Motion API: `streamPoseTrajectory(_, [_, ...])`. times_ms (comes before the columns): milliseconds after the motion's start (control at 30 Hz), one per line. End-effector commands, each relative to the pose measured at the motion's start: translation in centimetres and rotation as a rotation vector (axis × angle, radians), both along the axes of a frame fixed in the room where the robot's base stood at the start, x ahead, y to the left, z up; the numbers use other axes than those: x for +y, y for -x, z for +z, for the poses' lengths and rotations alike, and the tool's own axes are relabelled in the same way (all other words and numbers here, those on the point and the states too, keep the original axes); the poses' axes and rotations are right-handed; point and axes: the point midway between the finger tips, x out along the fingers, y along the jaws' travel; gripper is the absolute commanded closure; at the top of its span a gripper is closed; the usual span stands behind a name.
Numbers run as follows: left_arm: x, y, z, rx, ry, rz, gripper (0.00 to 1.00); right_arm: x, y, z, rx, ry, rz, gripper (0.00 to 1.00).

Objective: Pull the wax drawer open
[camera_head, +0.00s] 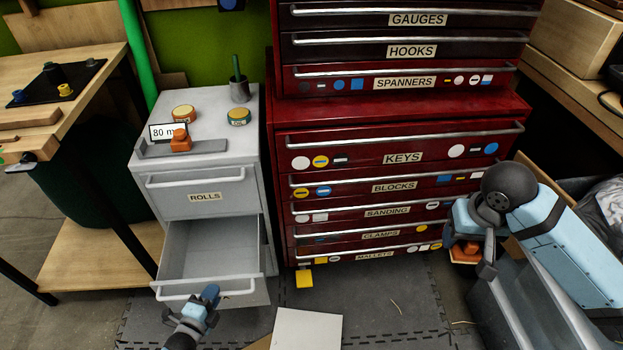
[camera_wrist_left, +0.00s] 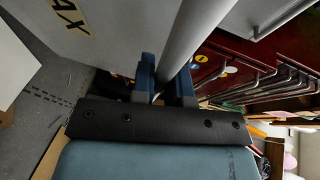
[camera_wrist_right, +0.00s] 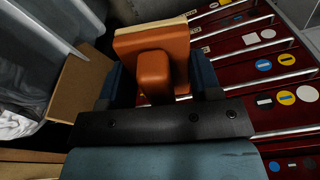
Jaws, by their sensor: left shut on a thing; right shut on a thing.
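The wax drawer (camera_head: 212,247) is the lower drawer of the grey cabinet (camera_head: 215,122). It stands well open and its inside looks empty in the head view. The letters "AX" show on its front in the left wrist view (camera_wrist_left: 40,35). My left gripper (camera_head: 209,294) is shut on the drawer's bar handle (camera_head: 178,297), which passes between the fingers in the left wrist view (camera_wrist_left: 190,35). My right gripper (camera_wrist_right: 155,85) is shut on an orange block with a knob and a pale base (camera_wrist_right: 150,45), held at the right, beside the red cabinet.
The closed ROLLS drawer (camera_head: 203,192) is above. On the cabinet top are a holder with an orange block (camera_head: 181,141), two tins and a grey cup (camera_head: 239,92). The red drawer cabinet (camera_head: 400,115) stands right. A pale board (camera_head: 306,328) lies on the floor in front.

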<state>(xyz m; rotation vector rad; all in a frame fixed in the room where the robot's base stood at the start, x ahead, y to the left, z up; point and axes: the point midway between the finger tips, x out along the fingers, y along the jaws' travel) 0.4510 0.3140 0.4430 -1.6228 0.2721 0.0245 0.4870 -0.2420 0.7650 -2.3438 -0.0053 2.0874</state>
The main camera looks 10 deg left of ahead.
Motion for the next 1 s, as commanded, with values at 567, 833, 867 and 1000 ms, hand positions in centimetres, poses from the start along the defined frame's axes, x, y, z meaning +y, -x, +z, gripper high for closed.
streamPoseTrajectory(567, [0.0, 0.1, 0.0, -0.001, 0.0, 0.0, 0.61, 0.0, 0.0, 0.1, 0.0, 0.0, 0.0, 0.71])
streamPoseTrajectory(833, [0.1, 0.6, 0.2, 0.0, 0.0, 0.0, 0.61, 0.0, 0.0, 0.3, 0.0, 0.0, 0.0, 0.71])
streamPoseTrajectory(867, [0.1, 0.9, 0.3, 0.0, 0.0, 0.0, 0.61, 0.0, 0.0, 0.4, 0.0, 0.0, 0.0, 0.71])
streamPoseTrajectory(1000, [0.5, 3.2, 0.8, 0.002, 0.0, 0.001, 0.61, 0.0, 0.0, 1.1, 0.0, 0.0, 0.0, 0.71])
